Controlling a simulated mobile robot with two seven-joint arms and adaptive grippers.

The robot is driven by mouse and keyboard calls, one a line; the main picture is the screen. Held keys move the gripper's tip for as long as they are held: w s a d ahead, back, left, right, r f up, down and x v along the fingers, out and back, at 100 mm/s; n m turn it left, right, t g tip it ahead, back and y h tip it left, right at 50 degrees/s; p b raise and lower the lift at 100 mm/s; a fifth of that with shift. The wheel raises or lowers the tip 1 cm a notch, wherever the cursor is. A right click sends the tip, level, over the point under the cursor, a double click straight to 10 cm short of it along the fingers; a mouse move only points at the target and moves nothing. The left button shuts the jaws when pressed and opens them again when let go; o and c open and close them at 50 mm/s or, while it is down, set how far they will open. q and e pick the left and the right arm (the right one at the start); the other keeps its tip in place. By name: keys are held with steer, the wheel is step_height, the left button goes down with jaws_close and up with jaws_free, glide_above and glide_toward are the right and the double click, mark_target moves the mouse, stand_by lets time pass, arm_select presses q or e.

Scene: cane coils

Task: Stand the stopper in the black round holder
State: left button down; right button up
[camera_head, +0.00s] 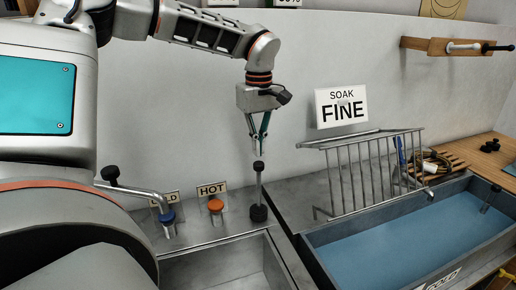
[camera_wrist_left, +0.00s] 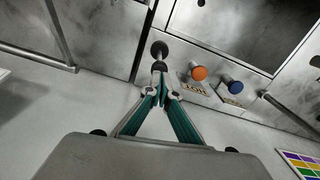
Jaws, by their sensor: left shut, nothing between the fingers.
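The stopper (camera_head: 259,187), a slim grey rod with a black knob on top, stands upright on the metal ledge behind the near basin. Its lower end is at the black round holder (camera_head: 258,213); how deep it sits I cannot tell. My left gripper (camera_head: 257,153) points down just above the knob. Its fingers are shut and empty, and seem apart from the knob. In the left wrist view the gripper (camera_wrist_left: 160,92) shows with the knob (camera_wrist_left: 159,66) just beyond its fingertips and the dark round base (camera_wrist_left: 159,48) behind. My right gripper is not in view.
An orange HOT tap (camera_head: 215,205) and a blue tap (camera_head: 167,217) stand left of the stopper. A wire rack (camera_head: 365,170) stands to the right, behind a blue water-filled trough (camera_head: 400,245). The near basin (camera_head: 215,265) looks empty. The wall is close behind.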

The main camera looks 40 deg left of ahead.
arm_select(q)
step_height(320, 180, up, 12)
steer(key=shift+f, duration=0.2)
stand_by(0.4)
